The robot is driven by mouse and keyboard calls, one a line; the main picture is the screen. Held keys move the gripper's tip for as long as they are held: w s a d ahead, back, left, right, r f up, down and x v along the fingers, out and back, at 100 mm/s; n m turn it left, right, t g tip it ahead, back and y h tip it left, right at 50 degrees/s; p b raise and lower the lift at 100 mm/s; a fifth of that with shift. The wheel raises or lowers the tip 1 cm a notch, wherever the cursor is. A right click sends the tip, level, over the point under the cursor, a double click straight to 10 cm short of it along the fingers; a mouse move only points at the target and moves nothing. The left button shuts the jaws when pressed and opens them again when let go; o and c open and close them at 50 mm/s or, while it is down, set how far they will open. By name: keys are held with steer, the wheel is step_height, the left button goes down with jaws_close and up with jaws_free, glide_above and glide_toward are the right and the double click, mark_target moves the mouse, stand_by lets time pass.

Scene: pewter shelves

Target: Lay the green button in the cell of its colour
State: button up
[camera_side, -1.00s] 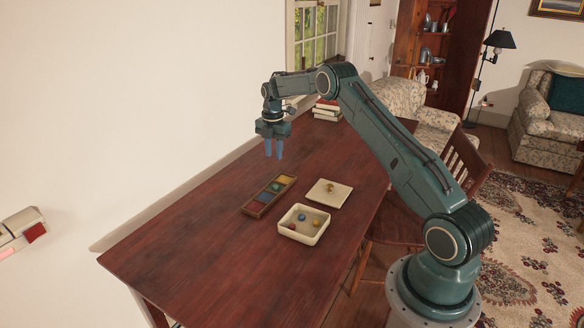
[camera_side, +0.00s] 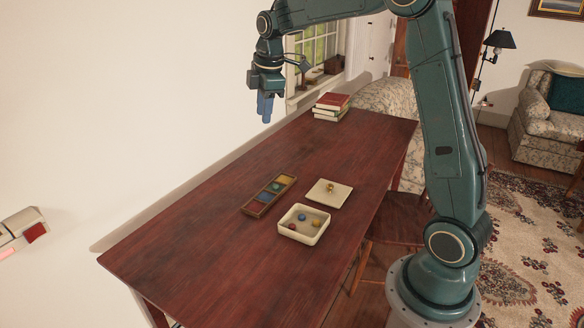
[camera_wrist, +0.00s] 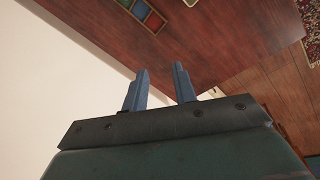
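The long wooden box (camera_side: 246,211) on the table has a row of coloured cells: red, blue, green and yellow. A small green round thing, seemingly the green button (camera_side: 276,187), lies in the green cell; it is small in the picture. My gripper (camera_side: 265,108) is high above the table, beyond the box and up near the window, with its fingers pointing down. In the wrist view my gripper (camera_wrist: 160,82) has its two blue fingers apart and nothing between them. Part of the box (camera_wrist: 155,22) shows at the top of that view, cut off by the edge.
Books (camera_side: 331,107) are stacked at the far end. A wall runs along the table's left side.

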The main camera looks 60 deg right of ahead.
steer(key=s+a+r+m+t, duration=0.1)
steer(key=s+a+r+m, duration=0.2)
steer(key=s+a+r, duration=0.4)
steer(key=s+a+f+m, duration=0.2)
steer(key=s, duration=0.5)
steer(key=s+a+f+m+t, duration=0.1)
steer(key=s+a+m, duration=0.2)
steer(key=s, duration=0.4)
steer(key=s+a+f+m+t, duration=0.1)
steer(key=s+a+f+m, duration=0.1)
steer(key=s, duration=0.6)
steer(key=shift+a+f+m+y, duration=0.3)
steer(key=shift+a+f, duration=0.05)
